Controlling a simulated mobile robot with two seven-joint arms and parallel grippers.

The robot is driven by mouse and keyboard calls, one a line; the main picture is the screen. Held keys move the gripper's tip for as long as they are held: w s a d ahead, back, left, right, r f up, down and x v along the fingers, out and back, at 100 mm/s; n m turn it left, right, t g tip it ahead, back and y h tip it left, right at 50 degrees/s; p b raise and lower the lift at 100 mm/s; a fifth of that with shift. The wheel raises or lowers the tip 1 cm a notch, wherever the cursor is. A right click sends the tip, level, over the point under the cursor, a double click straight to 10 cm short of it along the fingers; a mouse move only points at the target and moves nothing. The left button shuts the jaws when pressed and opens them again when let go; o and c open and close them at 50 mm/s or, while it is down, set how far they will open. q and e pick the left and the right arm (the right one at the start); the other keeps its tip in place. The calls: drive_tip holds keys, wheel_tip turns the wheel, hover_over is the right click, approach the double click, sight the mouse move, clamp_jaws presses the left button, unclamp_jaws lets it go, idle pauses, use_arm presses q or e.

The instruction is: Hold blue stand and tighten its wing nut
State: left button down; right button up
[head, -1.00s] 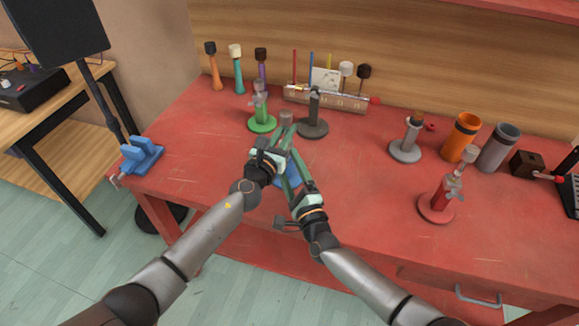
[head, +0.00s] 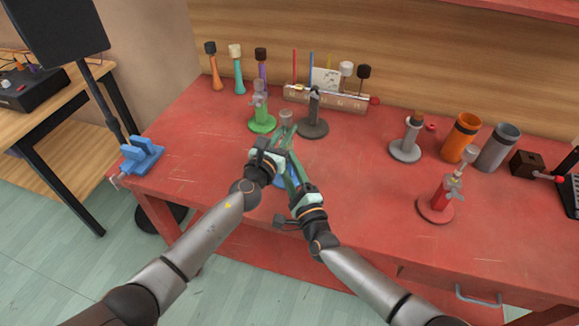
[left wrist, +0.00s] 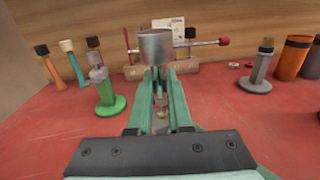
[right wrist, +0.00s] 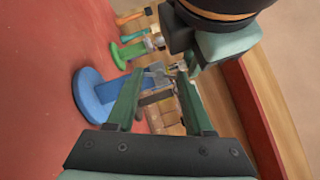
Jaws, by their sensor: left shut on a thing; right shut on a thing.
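The blue stand shows its round base and short blue post in the right wrist view (right wrist: 90,95). It stands upright, and my arms mostly cover it in the head view. Its grey cup (left wrist: 156,46) tops the post in the left wrist view. My left gripper (head: 286,133) is shut on the stand's upper post, one finger each side below the cup. My right gripper (head: 293,155) comes in lower from the front and is shut at the collar, where the wing nut (right wrist: 172,72) shows small and partly hidden. Its exact contact is hard to see.
A green stand (head: 262,123) and a dark stand (head: 313,125) are close behind. A grey stand (head: 405,151), a red stand (head: 436,208) and orange and grey cups are to the right. A blue vise (head: 141,155) is at the left edge. The front middle of the red table is clear.

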clamp_jaws()
drive_tip(key=shift+m+t, duration=0.4)
drive_tip(key=shift+m, duration=0.5)
drive_tip(key=o, duration=1.2)
unclamp_jaws()
drive_tip(key=shift+f, duration=0.1)
drive_tip(key=v, duration=1.2)
drive_tip(key=shift+s, duration=0.1)
drive_tip(key=shift+a, duration=0.1)
